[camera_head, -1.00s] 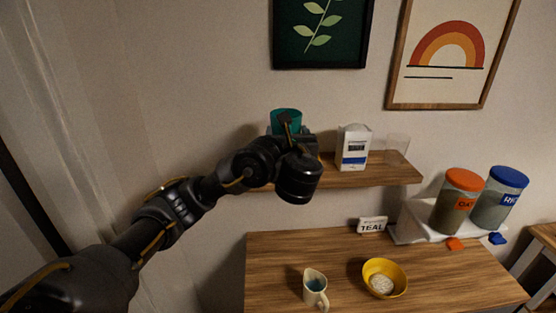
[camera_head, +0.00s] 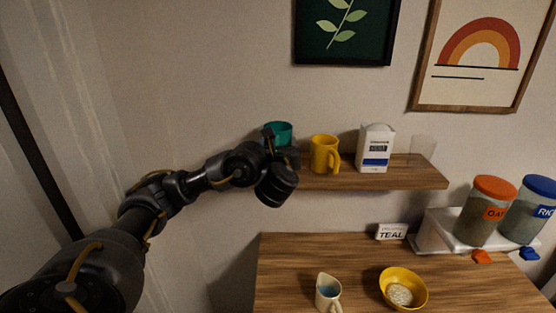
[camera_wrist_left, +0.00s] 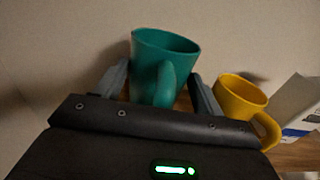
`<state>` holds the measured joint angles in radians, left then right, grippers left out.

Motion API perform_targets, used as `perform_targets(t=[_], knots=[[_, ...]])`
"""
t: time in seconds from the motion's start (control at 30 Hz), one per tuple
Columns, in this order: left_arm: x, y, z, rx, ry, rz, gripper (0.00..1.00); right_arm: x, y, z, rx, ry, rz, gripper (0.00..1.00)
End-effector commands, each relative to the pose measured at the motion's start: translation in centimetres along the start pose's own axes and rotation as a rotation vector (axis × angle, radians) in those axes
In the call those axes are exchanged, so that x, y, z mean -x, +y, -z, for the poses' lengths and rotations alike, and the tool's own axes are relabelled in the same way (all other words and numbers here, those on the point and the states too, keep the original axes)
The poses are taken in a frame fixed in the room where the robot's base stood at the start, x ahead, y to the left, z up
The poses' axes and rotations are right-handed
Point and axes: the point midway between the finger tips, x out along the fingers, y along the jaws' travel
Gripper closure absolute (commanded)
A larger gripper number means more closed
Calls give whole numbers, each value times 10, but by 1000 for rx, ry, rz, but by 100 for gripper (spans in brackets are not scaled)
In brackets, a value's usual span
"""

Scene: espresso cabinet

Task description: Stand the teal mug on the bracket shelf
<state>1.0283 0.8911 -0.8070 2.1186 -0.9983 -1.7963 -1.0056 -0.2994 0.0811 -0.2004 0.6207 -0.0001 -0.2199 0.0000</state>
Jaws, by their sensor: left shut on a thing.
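The teal mug (camera_head: 279,132) is at the left end of the wooden bracket shelf (camera_head: 400,177) in the head view. My left gripper (camera_head: 270,143) is in front of it, hiding its lower part. In the left wrist view, my left gripper (camera_wrist_left: 160,88) is shut on the teal mug (camera_wrist_left: 165,55), with the handle between the fingers and facing the camera. The mug looks nearly upright. Whether its base touches the shelf is hidden. My right gripper is not in view.
A yellow mug (camera_head: 323,154) stands on the shelf just right of the teal mug. Right of it are a white carton (camera_head: 375,150) and a clear glass (camera_head: 422,150). Below, the counter (camera_head: 290,260) holds a small pitcher (camera_head: 328,292), a yellow bowl (camera_head: 404,287) and a TEAL sign (camera_head: 391,231).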

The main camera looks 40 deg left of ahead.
Motion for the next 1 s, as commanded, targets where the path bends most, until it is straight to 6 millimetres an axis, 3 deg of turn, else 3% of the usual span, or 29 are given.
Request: perform_targets(t=[0.17, 0.33, 0.77, 0.8, 0.93, 1.0], knots=[[-5, 8, 14, 0, -1, -4, 63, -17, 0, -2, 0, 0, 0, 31], [-5, 14, 40, 0, 0, -11, 63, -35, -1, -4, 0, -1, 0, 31], [-5, 16, 44, 1, 0, -14, 63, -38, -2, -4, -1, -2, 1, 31], [-5, 16, 43, 0, 1, -14, 27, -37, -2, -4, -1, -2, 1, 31], [-5, 16, 42, 0, 1, -13, 10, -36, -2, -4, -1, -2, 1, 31], [-5, 16, 42, 0, 1, -13, 9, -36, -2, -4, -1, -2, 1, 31]])
